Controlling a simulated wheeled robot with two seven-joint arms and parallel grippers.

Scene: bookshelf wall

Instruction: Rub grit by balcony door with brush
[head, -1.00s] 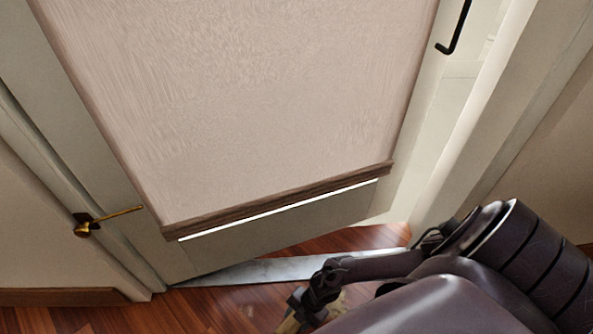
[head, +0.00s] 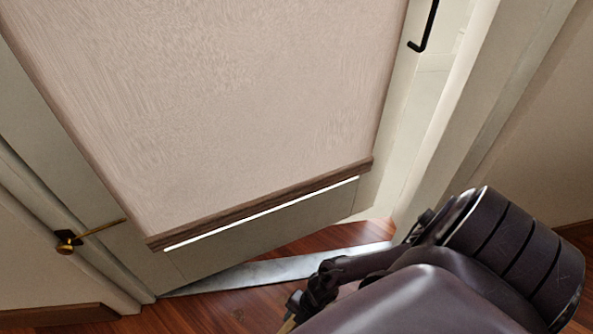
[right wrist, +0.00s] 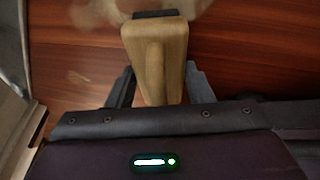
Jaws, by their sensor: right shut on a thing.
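The balcony door (head: 230,110) fills the head view, with a pale blind panel on it and a grey metal sill strip (head: 270,272) at its foot. My right gripper (right wrist: 160,78) is shut on the wooden brush (right wrist: 157,50), seen in the right wrist view over the reddish wood floor; its bristles are not clearly seen. Faint pale smudges that look like grit (right wrist: 88,14) lie on the floor near the brush's far end. In the head view my right gripper (head: 294,312) is low at the bottom edge, mostly hidden by my arm. My left gripper is not in view.
A brass handle (head: 68,241) sticks out at the left frame, and a black door handle (head: 425,26) is at upper right. The door frame and wall (head: 520,130) stand close on the right. Bare wood floor (head: 215,308) shows left of my arm.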

